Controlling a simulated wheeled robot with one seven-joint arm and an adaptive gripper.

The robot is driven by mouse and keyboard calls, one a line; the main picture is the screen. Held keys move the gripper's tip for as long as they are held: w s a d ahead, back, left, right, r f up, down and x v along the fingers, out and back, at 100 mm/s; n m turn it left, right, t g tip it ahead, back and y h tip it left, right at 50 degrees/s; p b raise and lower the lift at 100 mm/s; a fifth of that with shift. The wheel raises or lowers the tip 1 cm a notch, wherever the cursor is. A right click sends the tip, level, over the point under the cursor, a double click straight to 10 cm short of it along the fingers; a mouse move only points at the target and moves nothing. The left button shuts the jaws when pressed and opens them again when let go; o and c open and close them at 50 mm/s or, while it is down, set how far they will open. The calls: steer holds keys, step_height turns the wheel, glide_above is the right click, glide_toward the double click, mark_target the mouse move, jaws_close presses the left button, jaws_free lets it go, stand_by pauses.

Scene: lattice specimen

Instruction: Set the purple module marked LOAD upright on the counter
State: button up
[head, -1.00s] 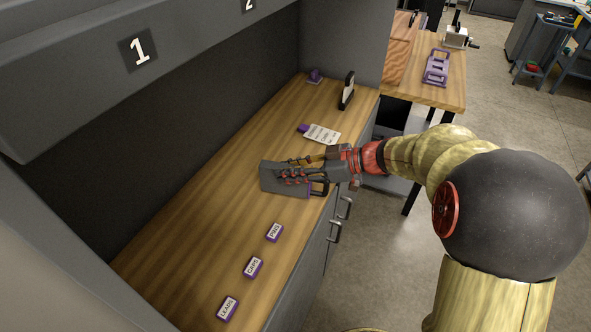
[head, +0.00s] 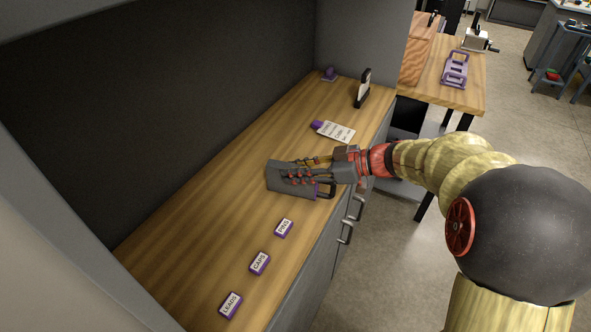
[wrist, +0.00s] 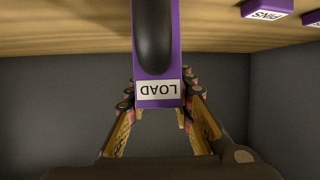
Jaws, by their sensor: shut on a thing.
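The module marked LOAD has a purple front with a black handle (wrist: 153,35) and a white LOAD label (wrist: 158,88), upside down in the wrist view, where the counter is at the top. In the head view its grey broad side (head: 282,183) faces me, roughly upright, over the counter (head: 215,185) near the front edge. My gripper (head: 292,172) is shut on it, fingers along its sides. The module's lower end is out of the wrist view, and I cannot tell whether it touches the counter.
Small purple blocks labelled PINS (head: 284,228), CAPS (head: 259,263) and LEADS (head: 230,305) line the counter's front. A dark wall backs the counter, whose middle is clear.

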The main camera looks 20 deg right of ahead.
steer(key=shift+f, duration=0.25)
steer(key=o, duration=1.1)
steer(key=shift+o, duration=0.2)
steer(key=o, duration=1.5)
steer(key=shift+s+d, duration=0.1)
steer(key=shift+d, duration=0.05)
steer(key=shift+v, duration=3.85)
steer(key=v, duration=1.2)
